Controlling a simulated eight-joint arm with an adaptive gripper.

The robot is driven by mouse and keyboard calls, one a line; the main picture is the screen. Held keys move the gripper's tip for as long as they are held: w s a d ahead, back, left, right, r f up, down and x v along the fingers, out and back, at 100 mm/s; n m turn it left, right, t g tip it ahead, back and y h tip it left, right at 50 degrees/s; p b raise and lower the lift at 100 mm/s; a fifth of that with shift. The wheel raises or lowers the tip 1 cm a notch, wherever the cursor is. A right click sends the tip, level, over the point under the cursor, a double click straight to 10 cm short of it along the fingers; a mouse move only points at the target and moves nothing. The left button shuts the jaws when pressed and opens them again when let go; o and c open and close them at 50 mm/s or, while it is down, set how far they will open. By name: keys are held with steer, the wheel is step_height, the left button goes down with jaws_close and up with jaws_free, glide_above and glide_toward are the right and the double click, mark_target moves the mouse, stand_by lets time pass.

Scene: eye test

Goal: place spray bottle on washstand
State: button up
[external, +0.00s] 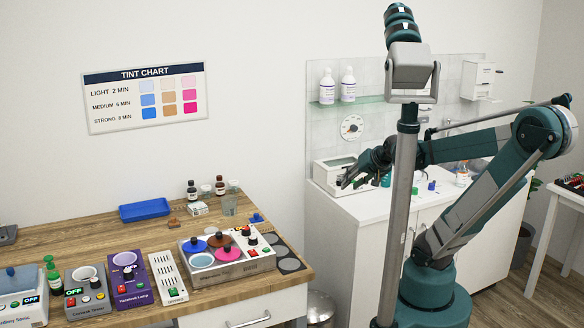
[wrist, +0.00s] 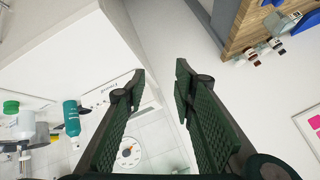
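A green bottle with a dark green top (external: 53,277), which looks like the spray bottle, stands upright on the wooden table at the far left. The washstand (external: 345,225) is the white cabinet with a tiled back at right. My gripper (external: 347,180) is over the washstand's left end in the external view. In the wrist view my gripper (wrist: 160,71) is open, with nothing between its fingers. A teal bottle (wrist: 72,118) shows on the washstand left of the fingers; in the external view my gripper and arm partly hide that area.
A white box (external: 334,172) stands at the washstand's left end. Two white bottles (external: 348,85) stand on a shelf above. The wooden table (external: 85,243) holds devices, a blue tray (external: 145,210) and a warmer with coloured lids (external: 222,258). A bin (external: 320,305) stands between table and washstand.

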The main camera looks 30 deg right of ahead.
steer(key=s+d+n+g+h, duration=0.1)
steer(key=s+n, duration=0.3)
steer(key=s, duration=0.3)
steer(key=shift+d+g+h, duration=0.2)
steer(key=shift+g+h, duration=0.1)
steer(key=shift+g, duration=0.1)
